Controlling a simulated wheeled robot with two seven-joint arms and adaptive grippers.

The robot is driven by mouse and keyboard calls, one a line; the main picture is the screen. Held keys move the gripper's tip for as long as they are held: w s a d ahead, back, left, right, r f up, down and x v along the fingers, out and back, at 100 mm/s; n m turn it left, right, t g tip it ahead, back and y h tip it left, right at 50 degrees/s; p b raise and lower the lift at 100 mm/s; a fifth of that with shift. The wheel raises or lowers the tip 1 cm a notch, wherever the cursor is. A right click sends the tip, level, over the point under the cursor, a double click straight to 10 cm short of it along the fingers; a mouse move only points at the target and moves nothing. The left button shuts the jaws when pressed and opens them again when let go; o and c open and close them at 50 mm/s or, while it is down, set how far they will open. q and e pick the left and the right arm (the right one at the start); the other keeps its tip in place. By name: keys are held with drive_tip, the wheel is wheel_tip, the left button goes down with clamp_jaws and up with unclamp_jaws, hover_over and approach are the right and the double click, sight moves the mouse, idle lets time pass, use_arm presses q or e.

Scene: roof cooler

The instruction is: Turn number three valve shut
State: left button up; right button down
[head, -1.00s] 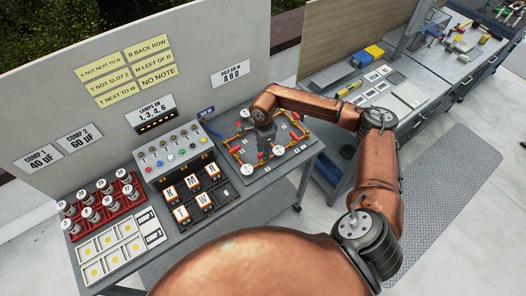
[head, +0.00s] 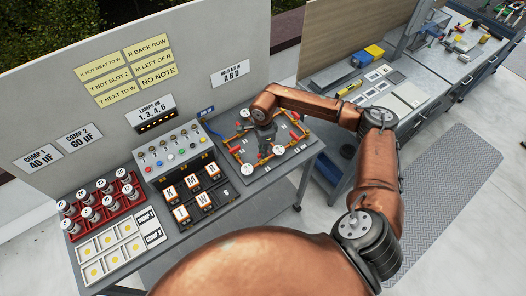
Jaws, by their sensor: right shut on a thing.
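The valve board (head: 290,165) lies on the near bench, with orange pipes, small red valve handles and round white gauges (head: 247,168). Red handles show at its left (head: 234,150) and its upper right (head: 294,116). My right gripper (head: 265,150) points down over the middle of the board. It is shut on a valve handle that its fingers and wrist mostly hide. The valve numbers are too small to read, so I cannot tell which number it holds. My left gripper is not in view.
Left of the board are a switch panel (head: 178,145) and lettered blocks (head: 191,190). Further left stand capacitors in a red rack (head: 104,208) and a white tray (head: 110,247). An upright panel with notes (head: 220,40) stands behind. A second bench (head: 430,70) is at the right.

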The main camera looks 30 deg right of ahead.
drive_tip(key=m+b, duration=0.1)
drive_tip(key=m, duration=0.2)
drive_tip(key=shift+m, duration=0.4)
drive_tip(key=m, duration=0.3)
drive_tip(key=shift+m+b, duration=0.35)
drive_tip(key=shift+m, duration=0.05)
drive_tip(key=m, duration=0.3)
drive_tip(key=shift+m, duration=2)
drive_tip(key=shift+r, duration=0.1)
drive_tip(key=c, duration=2)
unclamp_jaws()
